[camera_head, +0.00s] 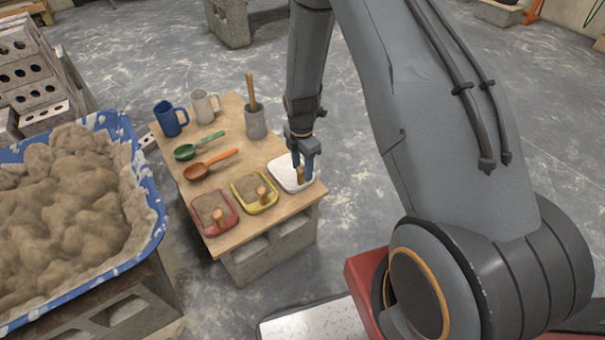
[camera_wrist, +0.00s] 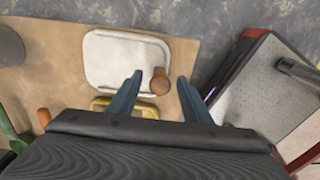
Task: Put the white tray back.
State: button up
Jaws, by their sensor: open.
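The white tray (camera_head: 284,174) lies on the board at its right end, beside the yellow tray (camera_head: 240,188). It looks empty apart from an upright wooden knob handle, which shows best in the wrist view (camera_wrist: 159,84) near the tray's edge. In the wrist view the white tray (camera_wrist: 115,55) lies flat on the board. My gripper (camera_head: 303,170) is open, with its fingers (camera_wrist: 155,88) on either side of the knob. I cannot tell whether either finger touches it.
A red tray (camera_head: 229,222) and the yellow tray hold sand-coloured material. Green (camera_head: 185,152) and orange (camera_head: 196,171) scoops, blue (camera_head: 167,121) and cream (camera_head: 202,109) mugs and a grey pot (camera_head: 256,125) share the board (camera_head: 241,158). A blue tub (camera_head: 158,216) of mortar stands left.

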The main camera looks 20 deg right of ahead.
notch_tip(320, 180, up, 8)
jog(key=s+d+r+m, duration=0.1)
jog(key=s+r+m, duration=0.45)
jog(key=r, duration=0.25)
jog(key=s+r+m, duration=0.5)
jog(key=r+m, duration=0.1)
jog(key=r, duration=0.3)
jog(key=s+r+m, duration=0.7)
jog(key=s+m, duration=0.4)
jog(key=s, duration=0.2)
jog(key=shift+s+d+r, duration=0.2)
jog(key=shift+s+d, duration=0.15)
jog(key=shift+s, duration=0.05)
jog(key=shift+n, duration=0.45)
jog(key=r+p, duration=0.1)
jog(key=p, duration=0.2)
jog(key=a+r+p, duration=0.1)
jog(key=r+p, duration=0.1)
jog(key=p, duration=0.1)
jog(key=s+r+p, duration=0.1)
jog(key=r+p, duration=0.1)
jog(key=p, duration=0.2)
jog(key=shift+a+r, duration=0.15)
jog(key=shift+a, duration=0.25)
